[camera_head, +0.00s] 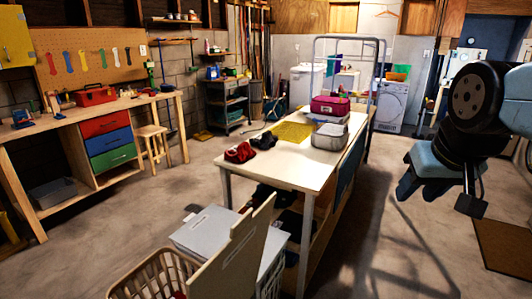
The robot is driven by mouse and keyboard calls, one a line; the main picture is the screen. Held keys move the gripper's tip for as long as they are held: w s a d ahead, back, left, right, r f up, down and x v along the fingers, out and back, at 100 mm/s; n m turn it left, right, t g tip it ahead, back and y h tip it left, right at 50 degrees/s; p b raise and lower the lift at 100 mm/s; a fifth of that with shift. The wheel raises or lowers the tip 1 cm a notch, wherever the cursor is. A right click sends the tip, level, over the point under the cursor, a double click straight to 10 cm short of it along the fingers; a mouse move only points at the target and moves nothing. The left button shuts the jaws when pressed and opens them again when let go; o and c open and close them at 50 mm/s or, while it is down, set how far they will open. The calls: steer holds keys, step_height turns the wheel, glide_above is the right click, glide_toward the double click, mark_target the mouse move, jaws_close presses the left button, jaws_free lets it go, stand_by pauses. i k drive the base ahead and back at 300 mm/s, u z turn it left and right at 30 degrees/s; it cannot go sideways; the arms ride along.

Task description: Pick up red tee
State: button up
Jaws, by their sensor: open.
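A small crumpled red cloth (240,153), which looks like the red tee, lies on the near left part of the white table (285,172). A black item (264,140) lies right behind it, close or touching. Another bit of red (178,295) shows low in the laundry basket (152,277) at the bottom; I cannot tell what it is. My gripper (440,197) hangs at the right, open and empty, well apart from the table and the red cloth.
On the table also lie a yellow mat (292,132), a pink bag (329,106) and a grey case (330,136). A pale lidded bin (205,232) stands before the table. A workbench (110,105) runs along the left wall. Floor right of the table is clear.

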mark_target(244, 152)
steer(key=z, duration=1.4)
steer(key=i, duration=2.15)
steer(key=u, duration=1.6)
steer(key=i, duration=0.15)
steer(key=u, duration=2.45)
